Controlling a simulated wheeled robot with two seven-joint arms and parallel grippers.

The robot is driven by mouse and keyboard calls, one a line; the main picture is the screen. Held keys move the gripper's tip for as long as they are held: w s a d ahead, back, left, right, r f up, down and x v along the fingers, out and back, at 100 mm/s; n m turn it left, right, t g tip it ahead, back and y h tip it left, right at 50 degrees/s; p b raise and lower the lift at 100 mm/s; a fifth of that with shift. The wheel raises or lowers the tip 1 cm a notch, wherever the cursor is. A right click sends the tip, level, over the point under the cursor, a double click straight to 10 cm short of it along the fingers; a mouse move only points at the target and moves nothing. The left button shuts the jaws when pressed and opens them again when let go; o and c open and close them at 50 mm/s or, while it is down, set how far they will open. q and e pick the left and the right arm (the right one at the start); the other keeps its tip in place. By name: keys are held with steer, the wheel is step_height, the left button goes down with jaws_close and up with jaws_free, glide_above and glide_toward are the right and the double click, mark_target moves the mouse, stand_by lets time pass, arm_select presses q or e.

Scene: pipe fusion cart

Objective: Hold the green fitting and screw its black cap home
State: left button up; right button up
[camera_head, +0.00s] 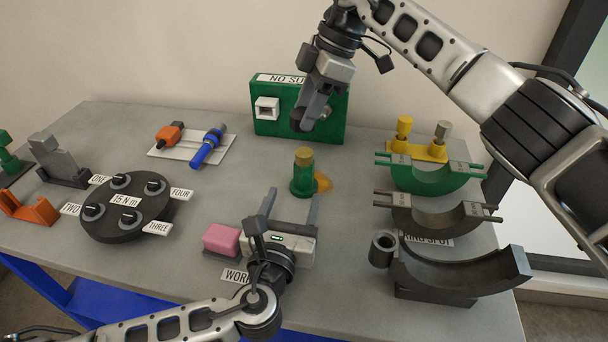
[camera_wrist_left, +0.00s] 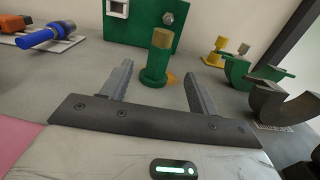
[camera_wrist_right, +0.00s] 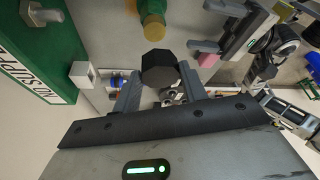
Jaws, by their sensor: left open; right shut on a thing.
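The green fitting (camera_head: 303,182) stands upright on the table with a bare brass-coloured top. It also shows in the left wrist view (camera_wrist_left: 155,65) and the right wrist view (camera_wrist_right: 152,8). My left gripper (camera_head: 292,194) is open on the near side of the fitting, its fingers pointing at it, apart from it. My right gripper (camera_head: 309,112) is shut on the black cap (camera_wrist_right: 161,68), held in the air above and behind the fitting. In the head view the cap is small and dark at the fingertips.
A green box (camera_head: 265,122) with a white sign stands behind the fitting. A pink block (camera_head: 222,239) lies beside my left gripper. Curved saddles (camera_head: 430,178) stand at right; a black round plate with knobs (camera_head: 126,208) is at left. A yellow-orange patch (camera_head: 323,182) lies beside the fitting.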

arm_select(q)
steer(key=x, duration=1.1)
steer(key=shift+w, duration=0.1)
jaws_close()
arm_select(e)
glide_above(304, 152)
steer(key=shift+d+f, duration=0.2)
steer(key=shift+f, duration=1.05)
steer(key=shift+d+f, duration=0.2)
steer(key=shift+f, duration=1)
steer(key=shift+f, duration=0.9)
steer(key=shift+f, duration=0.6)
